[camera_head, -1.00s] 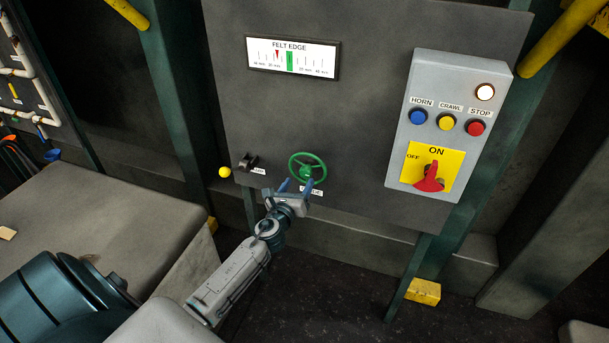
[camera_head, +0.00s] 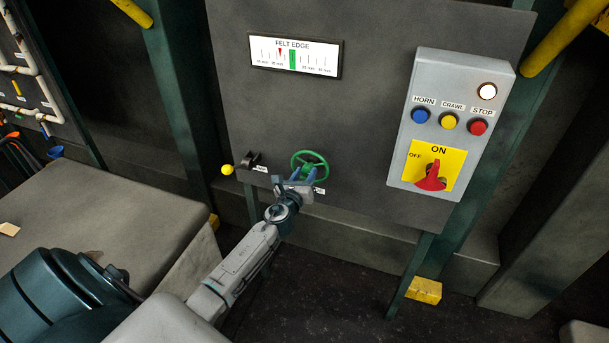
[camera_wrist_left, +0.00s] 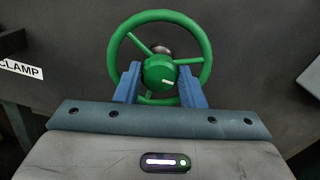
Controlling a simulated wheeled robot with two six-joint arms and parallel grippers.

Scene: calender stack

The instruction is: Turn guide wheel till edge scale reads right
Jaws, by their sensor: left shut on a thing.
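The green guide wheel (camera_head: 310,164) is on the dark panel, below the felt edge scale (camera_head: 296,55). On the scale a red pointer (camera_head: 280,53) stands just left of the green band (camera_head: 292,58). My left gripper (camera_head: 300,176) is at the wheel. In the left wrist view its blue fingers (camera_wrist_left: 160,82) stand on both sides of the green hub (camera_wrist_left: 160,71), shut on it. A short white mark shows on the hub, right of its middle. The wheel's label is partly hidden by my gripper. My right gripper is not in view.
A grey box (camera_head: 455,120) on the right carries horn, crawl and stop buttons, a lit white lamp (camera_head: 487,91) and a red switch (camera_head: 431,176) by ON. A black clamp lever (camera_head: 251,160) and a yellow ball (camera_head: 227,169) are left of the wheel.

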